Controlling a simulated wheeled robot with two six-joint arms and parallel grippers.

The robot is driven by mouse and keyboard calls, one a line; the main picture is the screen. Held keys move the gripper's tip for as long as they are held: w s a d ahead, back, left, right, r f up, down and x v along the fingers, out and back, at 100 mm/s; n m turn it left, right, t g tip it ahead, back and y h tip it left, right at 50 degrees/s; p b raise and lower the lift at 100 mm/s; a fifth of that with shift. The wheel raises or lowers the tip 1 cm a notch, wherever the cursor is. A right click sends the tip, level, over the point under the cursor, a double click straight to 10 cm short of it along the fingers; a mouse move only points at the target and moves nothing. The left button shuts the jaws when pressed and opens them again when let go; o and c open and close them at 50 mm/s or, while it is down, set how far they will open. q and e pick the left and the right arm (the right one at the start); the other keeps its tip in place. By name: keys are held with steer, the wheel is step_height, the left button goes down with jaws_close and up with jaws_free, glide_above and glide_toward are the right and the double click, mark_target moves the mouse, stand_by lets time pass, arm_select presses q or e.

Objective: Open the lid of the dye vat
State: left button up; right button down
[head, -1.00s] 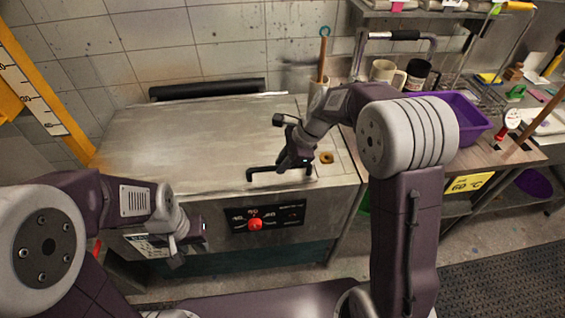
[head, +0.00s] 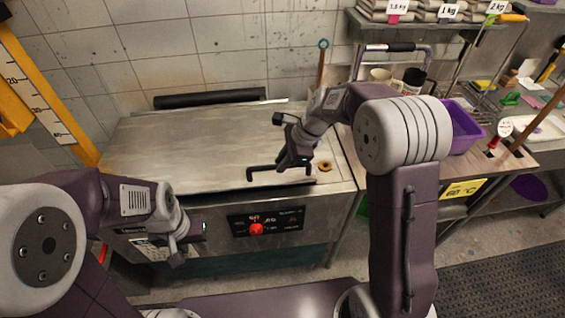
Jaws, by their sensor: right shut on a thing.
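The dye vat (head: 345,202) is a steel box with a broad flat lid (head: 190,147). A dark bar handle (head: 262,171) runs near the lid's front edge. My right gripper (head: 284,166) is shut on the right part of this handle, and its fingers partly hide it. A dark line shows under the lid's front edge; the lid looks almost flat, perhaps lifted very slightly. My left gripper (head: 190,236) is low in front of the vat's left front, apart from the lid. Its fingers are too small to tell open or shut.
A control panel with a red knob (head: 256,229) is on the vat's front. A tan ring (head: 325,165) lies right of the lid. A wooden stick (head: 321,68) stands behind. A purple bin (head: 464,128) and mugs are on the right bench. A yellow ruler (head: 40,95) is at left.

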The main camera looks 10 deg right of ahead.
steer(key=w+r+p, duration=0.5)
steer(key=r+p, duration=0.5)
steer(key=p, duration=0.2)
steer(key=w+r+p, duration=0.5)
steer(key=r+p, duration=0.6)
steer(key=p, duration=0.2)
steer(key=shift+w, duration=0.4)
steer(key=shift+d, duration=0.1)
